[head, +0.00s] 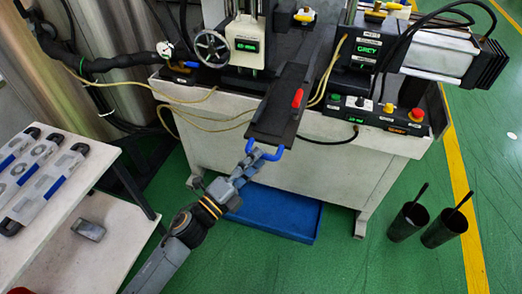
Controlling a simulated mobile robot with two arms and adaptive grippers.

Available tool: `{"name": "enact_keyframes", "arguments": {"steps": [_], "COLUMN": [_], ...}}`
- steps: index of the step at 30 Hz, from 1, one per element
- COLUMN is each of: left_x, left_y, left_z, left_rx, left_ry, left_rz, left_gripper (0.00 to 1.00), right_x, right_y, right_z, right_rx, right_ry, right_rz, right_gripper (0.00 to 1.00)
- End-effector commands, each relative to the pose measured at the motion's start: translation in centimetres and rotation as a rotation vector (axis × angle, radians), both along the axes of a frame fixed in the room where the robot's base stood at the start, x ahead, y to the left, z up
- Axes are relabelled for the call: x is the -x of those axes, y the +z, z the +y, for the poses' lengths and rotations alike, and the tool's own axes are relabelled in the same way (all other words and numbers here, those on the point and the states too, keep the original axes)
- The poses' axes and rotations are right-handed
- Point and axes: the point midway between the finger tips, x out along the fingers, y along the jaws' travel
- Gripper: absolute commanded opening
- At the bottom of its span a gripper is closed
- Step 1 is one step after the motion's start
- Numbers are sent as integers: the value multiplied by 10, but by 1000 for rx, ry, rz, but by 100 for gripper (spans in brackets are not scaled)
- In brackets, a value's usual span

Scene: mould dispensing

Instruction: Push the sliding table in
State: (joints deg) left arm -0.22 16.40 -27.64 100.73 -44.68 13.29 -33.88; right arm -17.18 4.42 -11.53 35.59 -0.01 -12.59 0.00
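The sliding table (267,122) is a long dark plate that sticks out from the front of the white machine, over its bench edge. A red lever (297,98) stands on its right side. A blue U-shaped handle (268,155) is at its near end. My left gripper (247,163) reaches up from below left and its tips are at the left side of the blue handle. I cannot tell whether the fingers touch or grip the handle, or whether they are open or shut. My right gripper is not in view.
A blue tray (285,222) lies on the floor below the sliding table. Two dark cups (408,222) stand on the floor at right. A button panel (375,112) is on the bench.

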Motion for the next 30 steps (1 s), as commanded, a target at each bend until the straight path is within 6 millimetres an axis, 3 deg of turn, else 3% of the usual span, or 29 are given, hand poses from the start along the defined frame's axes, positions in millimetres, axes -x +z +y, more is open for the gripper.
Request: {"name": "enact_keyframes", "arguments": {"steps": [6, 16, 17, 22, 30], "left_x": [-18, -20, -20, -20, -20], "left_y": [4, 4, 4, 4, 4], "left_z": [-15, -18, -18, -17, -17], "left_rx": [1, 0, 0, 0, 0], "left_ry": [1, 1, 1, 1, 1], "left_rz": [1, 1, 1, 1, 1], "left_gripper": [37, 37, 35, 1, 0], "right_x": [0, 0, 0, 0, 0], "right_y": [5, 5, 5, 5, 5], "right_z": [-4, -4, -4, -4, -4], "right_rx": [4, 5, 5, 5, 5], "right_ry": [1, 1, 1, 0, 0], "right_rz": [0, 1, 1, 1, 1], "right_gripper": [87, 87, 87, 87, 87]}}
